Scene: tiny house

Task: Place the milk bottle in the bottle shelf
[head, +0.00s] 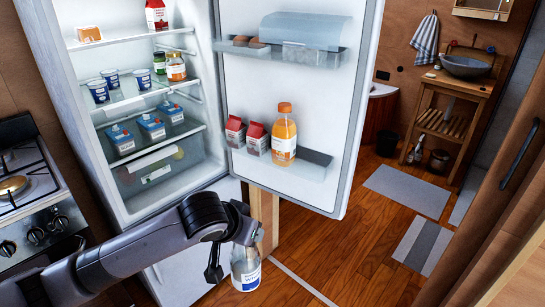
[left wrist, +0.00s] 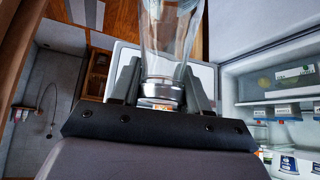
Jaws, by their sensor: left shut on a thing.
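The milk bottle (head: 246,274) is a clear bottle with a white label and dark print. It hangs below my left gripper (head: 229,243) at the bottom of the head view, in front of and lower than the open fridge door. In the left wrist view the bottle (left wrist: 172,35) shows as clear glass with a silver band between the two fingers of my left gripper (left wrist: 160,90), which is shut on it. The bottle shelf (head: 316,158) is the lower rack on the door's inner side. It holds two red-and-white cartons and an orange bottle. My right gripper is out of view.
The fridge door (head: 300,100) stands open; its upper rack (head: 320,57) holds eggs. The lower rack has bare room right of the orange bottle (head: 284,135). Fridge shelves hold cups, jars and blue boxes.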

